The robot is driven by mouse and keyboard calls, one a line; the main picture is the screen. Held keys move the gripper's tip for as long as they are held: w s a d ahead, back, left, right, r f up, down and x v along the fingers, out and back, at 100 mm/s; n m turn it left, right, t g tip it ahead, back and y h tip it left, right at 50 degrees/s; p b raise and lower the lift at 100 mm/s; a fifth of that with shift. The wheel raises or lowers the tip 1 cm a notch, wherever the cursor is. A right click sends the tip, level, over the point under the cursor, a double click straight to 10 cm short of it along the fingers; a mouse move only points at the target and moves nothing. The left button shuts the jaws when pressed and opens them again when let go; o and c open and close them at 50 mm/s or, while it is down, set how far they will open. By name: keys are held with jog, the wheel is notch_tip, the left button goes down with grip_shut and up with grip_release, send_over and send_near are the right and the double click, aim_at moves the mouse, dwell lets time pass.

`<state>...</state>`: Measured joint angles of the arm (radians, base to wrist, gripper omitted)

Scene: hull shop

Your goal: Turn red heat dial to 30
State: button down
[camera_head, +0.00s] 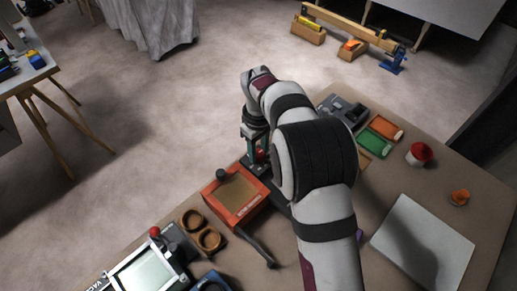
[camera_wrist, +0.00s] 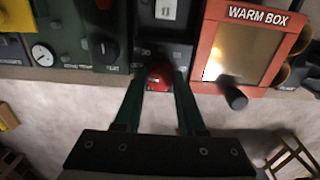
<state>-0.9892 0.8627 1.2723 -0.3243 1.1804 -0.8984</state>
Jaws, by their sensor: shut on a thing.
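The red heat dial (camera_wrist: 160,76) sits on the front of a dark unit (camera_wrist: 163,45) in the wrist view. Small marks lie around the dial, but I cannot read its setting. My gripper (camera_wrist: 160,86) has its two green fingers closed on the dial, one on each side. In the head view my gripper (camera_head: 256,148) points down beside the orange warm box, and my arm hides most of the unit. The warm box (camera_wrist: 203,40), with a tan window and a dark handle, stands right of the dial in the wrist view.
A dark green panel with a black knob (camera_wrist: 106,50) and a white gauge (camera_wrist: 42,55) stands left of the dial in the wrist view. In the head view, two brown rings (camera_head: 209,240), a grey sheet (camera_head: 420,245) and a red-and-white pot (camera_head: 419,154) rest on the bench.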

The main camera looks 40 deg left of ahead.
aim_at(258, 152)
jog(key=shift+m, duration=0.3)
jog(key=m, duration=0.3)
jog(key=shift+m, duration=2)
jog(key=c, duration=0.5)
grip_release()
notch_tip(258, 152, up, 16)
